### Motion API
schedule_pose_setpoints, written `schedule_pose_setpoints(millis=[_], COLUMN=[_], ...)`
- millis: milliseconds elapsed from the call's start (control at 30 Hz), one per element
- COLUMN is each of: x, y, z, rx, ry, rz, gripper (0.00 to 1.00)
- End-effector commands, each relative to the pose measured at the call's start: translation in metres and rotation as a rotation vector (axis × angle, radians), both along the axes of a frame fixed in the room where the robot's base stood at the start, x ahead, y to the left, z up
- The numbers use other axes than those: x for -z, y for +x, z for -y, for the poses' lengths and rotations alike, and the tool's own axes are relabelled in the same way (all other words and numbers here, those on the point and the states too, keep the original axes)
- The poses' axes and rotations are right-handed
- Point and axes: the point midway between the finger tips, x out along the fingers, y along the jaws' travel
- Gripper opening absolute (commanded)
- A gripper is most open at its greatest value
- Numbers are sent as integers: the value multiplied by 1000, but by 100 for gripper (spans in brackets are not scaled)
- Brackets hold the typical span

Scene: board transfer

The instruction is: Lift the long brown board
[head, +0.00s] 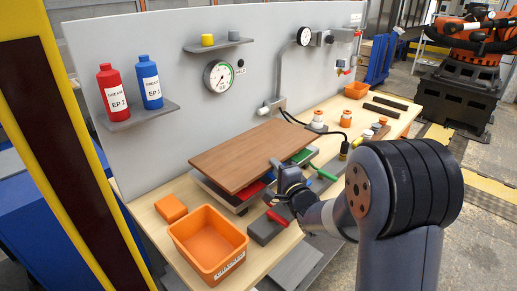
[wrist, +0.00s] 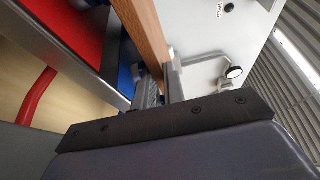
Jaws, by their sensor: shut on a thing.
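The long brown board (head: 235,158) lies roughly level over a grey tray with coloured compartments on the workbench. My gripper (head: 279,168) is shut on the board's near edge, right of the middle of that edge. In the wrist view, the board's brown edge (wrist: 146,32) runs down to the gripper fingers (wrist: 160,92). The board hides most of the tray. I cannot tell whether the board still touches the tray.
The tray's red part (wrist: 62,28) and a green part (head: 302,156) show beside the board. An orange bin (head: 207,243), an orange block (head: 171,208) and a dark grey block (head: 267,227) stand in front. A grey panel (head: 160,45) with a gauge (head: 218,76) rises behind.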

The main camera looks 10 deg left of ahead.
Motion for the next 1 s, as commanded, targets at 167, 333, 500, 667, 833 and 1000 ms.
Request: schedule_pose_setpoints(millis=[167,333,500,667,833,1000], x=[0,-2,-12,-39,-72,-96], y=[0,0,0,0,0,0], z=[0,0,0,0,0,0], rx=[0,0,0,-1,-1,-1], ry=[0,3,4,3,3,3], rz=[-1,5,7,12,11,8], gripper=[0,0,0,0,0,0])
